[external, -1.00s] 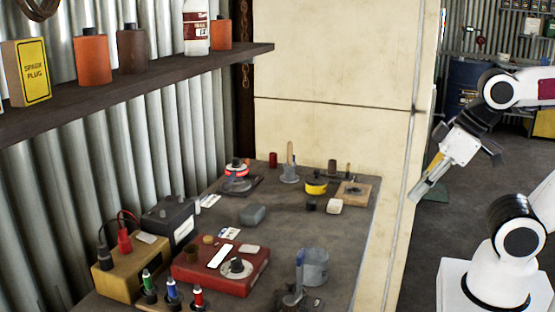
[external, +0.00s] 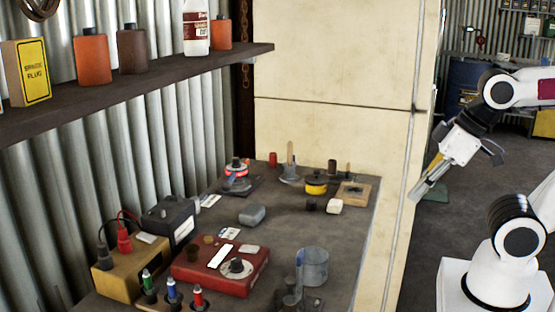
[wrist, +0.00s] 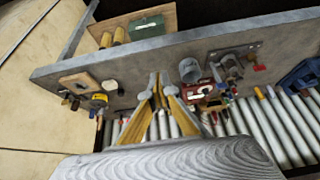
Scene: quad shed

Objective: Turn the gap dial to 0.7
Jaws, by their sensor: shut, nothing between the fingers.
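Farther back stands a round device (external: 236,173) with a red ring and dark top. I cannot read any scale, so I cannot tell which is the gap dial or its setting. My gripper (external: 417,196) is shut and empty, pointing down-left in the air right of the bench. In the wrist view my gripper (wrist: 158,84) shows its fingers together, with the red box (wrist: 200,90) small beyond them.
On the bench are a yellow box (external: 130,275) with red and black plugs, a dark battery-like box (external: 170,221), a clear grey cup (external: 313,267), a grey block (external: 252,214) and a yellow spool (external: 316,185). A shelf (external: 140,72) overhangs the left side. A cream panel (external: 340,130) stands behind.

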